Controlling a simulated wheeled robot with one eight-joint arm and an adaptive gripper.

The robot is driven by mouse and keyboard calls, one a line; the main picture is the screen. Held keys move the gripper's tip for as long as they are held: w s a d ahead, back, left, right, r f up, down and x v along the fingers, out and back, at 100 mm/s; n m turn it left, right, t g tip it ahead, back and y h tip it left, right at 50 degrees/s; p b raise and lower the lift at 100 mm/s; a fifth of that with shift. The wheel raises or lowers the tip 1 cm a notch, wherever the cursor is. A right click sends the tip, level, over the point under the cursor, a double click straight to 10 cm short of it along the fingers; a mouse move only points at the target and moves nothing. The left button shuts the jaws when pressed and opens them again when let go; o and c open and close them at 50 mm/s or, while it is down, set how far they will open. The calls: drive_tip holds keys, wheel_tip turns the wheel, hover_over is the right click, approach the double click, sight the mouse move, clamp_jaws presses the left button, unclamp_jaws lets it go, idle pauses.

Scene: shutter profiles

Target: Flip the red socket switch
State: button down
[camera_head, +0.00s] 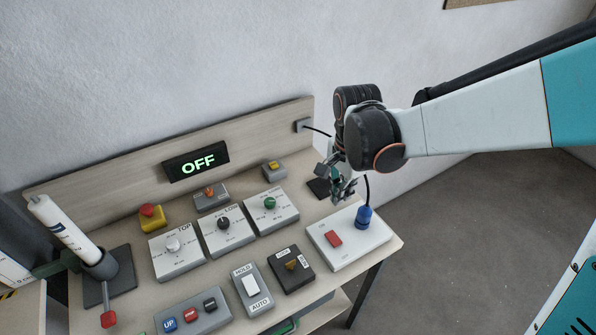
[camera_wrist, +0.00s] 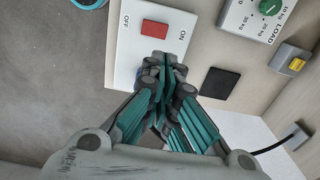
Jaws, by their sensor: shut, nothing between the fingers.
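The red socket switch (camera_head: 333,238) is a red rocker on a white socket box (camera_head: 350,250) at the right end of the bench. In the wrist view the red switch (camera_wrist: 155,28) sits between the OFF and ON labels, just beyond my fingertips. My gripper (camera_head: 343,190) is shut and empty, above the back of the white box. In the wrist view my gripper (camera_wrist: 163,68) covers part of the box near the switch. I cannot tell whether the fingertips touch the box. A blue plug (camera_head: 364,216) with a black cable stands in the box. The display (camera_head: 196,161) reads OFF.
Three dial boxes, with the green LOAD dial (camera_head: 270,203) nearest, stand left of the white box. A HOLD/AUTO switch (camera_head: 251,287) and a dark key switch box (camera_head: 291,268) lie in front. A black pad (camera_wrist: 219,83) lies behind the white box. The floor to the right is clear.

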sight(335, 233)
drive_tip(key=shift+s+a+f, duration=0.1)
drive_tip(key=shift+f, duration=0.1)
wheel_tip(335, 233, down, 14)
drive_tip(key=b, duration=0.9)
drive_tip(key=shift+b, duration=0.35)
drive_tip(key=shift+r, duration=0.1)
drive_tip(key=shift+a+f+b, duration=0.1)
drive_tip(key=shift+f+b, duration=0.25)
drive_tip(key=shift+f, duration=0.15)
drive_tip(key=shift+r, duration=0.15)
drive_tip(key=shift+s+d+r, duration=0.25)
drive_tip(key=shift+s+d, duration=0.2)
drive_tip(key=shift+s, duration=0.05)
